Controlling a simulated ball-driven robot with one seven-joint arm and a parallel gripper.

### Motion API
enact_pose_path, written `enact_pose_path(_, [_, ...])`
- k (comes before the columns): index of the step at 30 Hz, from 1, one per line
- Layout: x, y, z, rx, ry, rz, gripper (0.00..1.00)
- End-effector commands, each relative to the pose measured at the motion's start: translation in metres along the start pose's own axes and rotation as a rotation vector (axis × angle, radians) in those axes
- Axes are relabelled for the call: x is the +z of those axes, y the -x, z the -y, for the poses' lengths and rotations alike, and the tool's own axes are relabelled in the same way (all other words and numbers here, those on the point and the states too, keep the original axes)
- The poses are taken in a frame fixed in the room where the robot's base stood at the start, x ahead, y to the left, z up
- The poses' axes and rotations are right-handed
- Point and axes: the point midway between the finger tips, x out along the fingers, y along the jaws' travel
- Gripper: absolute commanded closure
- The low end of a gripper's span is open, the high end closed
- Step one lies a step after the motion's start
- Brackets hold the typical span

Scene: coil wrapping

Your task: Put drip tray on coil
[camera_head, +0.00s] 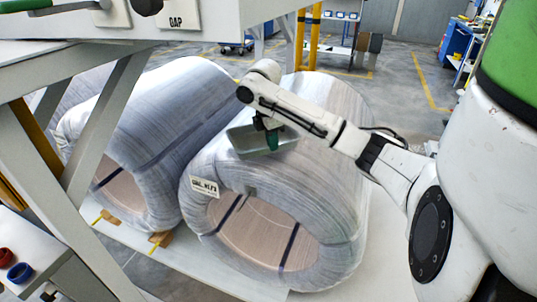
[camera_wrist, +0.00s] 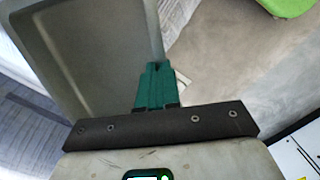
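The drip tray (camera_head: 246,137) is a shallow grey tray over the top of the wrapped right-hand coil (camera_head: 336,190). I cannot tell whether it touches the coil. My gripper (camera_head: 271,139) is at the tray's right side, with its green fingers pinched together on the tray's edge. In the wrist view the tray (camera_wrist: 85,60) fills the upper left, and the green fingers (camera_wrist: 156,80) close on its rim. The coil is wrapped in whitish film, lies on its side with its open bore facing front, and carries a white label (camera_head: 205,187).
A second wrapped coil (camera_head: 150,130) stands close on the left. A grey metal frame (camera_head: 100,130) rises at the left, with a panel above. Wooden blocks (camera_head: 160,239) lie under the coils. Open floor (camera_head: 400,95) shows behind, with a shelf and blue cabinets.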

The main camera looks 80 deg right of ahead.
Motion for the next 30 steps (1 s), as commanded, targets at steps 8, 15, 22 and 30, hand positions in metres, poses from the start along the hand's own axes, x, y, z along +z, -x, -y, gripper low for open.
enact_pose_path(8, [-0.006,-0.019,-0.017,0.002,-0.001,0.001,1.0])
enact_pose_path(15, [-0.009,-0.047,-0.019,0.002,-0.001,0.002,1.0])
enact_pose_path(22, [-0.01,-0.051,-0.019,0.003,-0.001,0.001,1.0])
enact_pose_path(30, [-0.011,-0.054,-0.018,0.002,0.0,0.0,0.92])
